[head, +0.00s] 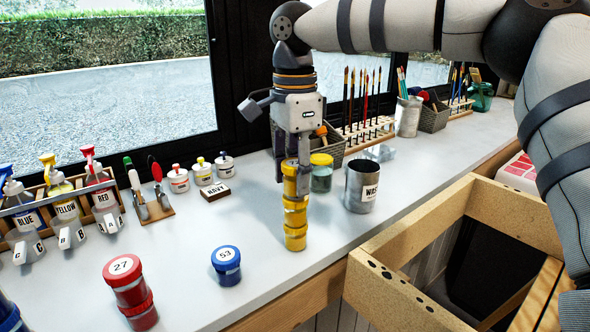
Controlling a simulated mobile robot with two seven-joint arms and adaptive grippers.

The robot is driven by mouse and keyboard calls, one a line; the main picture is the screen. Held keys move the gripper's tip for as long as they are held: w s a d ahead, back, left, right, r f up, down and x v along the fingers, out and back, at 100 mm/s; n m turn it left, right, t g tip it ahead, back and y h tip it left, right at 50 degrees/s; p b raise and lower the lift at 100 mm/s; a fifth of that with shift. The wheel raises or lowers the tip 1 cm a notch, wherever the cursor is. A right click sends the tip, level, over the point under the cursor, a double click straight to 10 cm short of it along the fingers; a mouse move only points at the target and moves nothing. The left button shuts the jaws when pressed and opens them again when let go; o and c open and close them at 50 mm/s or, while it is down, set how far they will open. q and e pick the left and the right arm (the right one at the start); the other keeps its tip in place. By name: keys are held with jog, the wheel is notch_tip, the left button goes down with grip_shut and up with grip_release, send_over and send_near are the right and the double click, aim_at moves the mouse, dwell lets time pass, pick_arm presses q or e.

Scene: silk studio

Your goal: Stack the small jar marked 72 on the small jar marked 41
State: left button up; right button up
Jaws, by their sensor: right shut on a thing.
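Yellow small jars stand in a column on the white worktop near the middle of the head view. My right gripper (294,188) points straight down and is shut on the top yellow jar (289,172). That jar is in line above a middle yellow jar (294,217) and a bottom yellow jar (296,239). It looks in contact with the jar below, but the fingers partly cover that place. No number shows on the yellow jars, so I cannot tell which is 72 or 41. My left gripper is out of view.
A green-tinted jar with a yellow lid (321,173) and a metal wash can (361,187) stand close right of the column. A blue jar marked 53 (226,266) and stacked red jars, the top marked 27 (127,281), stand front left. A wooden drawer frame (420,222) is at right.

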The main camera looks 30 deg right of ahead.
jog(key=shift+f, duration=0.4)
jog(key=o, duration=1.2)
jog(key=shift+o, duration=0.2)
jog(key=shift+r, duration=0.1)
